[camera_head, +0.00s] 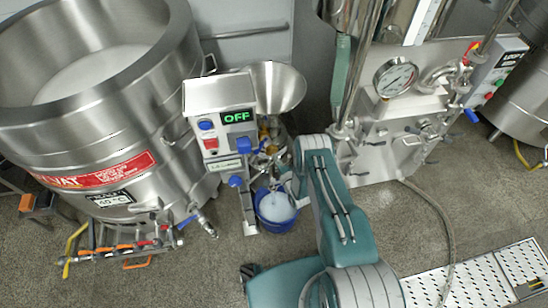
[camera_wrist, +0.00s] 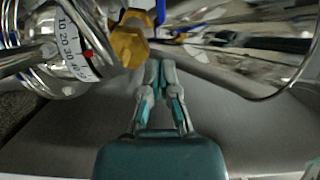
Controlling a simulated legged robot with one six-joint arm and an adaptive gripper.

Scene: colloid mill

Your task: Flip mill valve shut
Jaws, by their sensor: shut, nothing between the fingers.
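The colloid mill stands in the middle of the head view, with a steel hopper (camera_head: 278,85) and a control box (camera_head: 215,97) whose green display reads OFF. A blue valve lever (camera_wrist: 160,14) shows at the top of the wrist view, beside a brass-coloured fitting (camera_wrist: 128,48). My gripper (camera_wrist: 161,66) has its fingertips together, empty, below the lever and to the right of the fitting, apparently apart from both. In the head view my arm partly hides the mill's lower side, and the fingertips are hard to make out there.
A blue bucket (camera_head: 262,219) with white liquid stands below the mill. A large steel vat (camera_head: 100,120) stands at left and a steel unit with a gauge (camera_head: 396,77) at right. A numbered dial ring (camera_wrist: 78,52) is near my gripper. A hose (camera_head: 440,220) crosses the floor.

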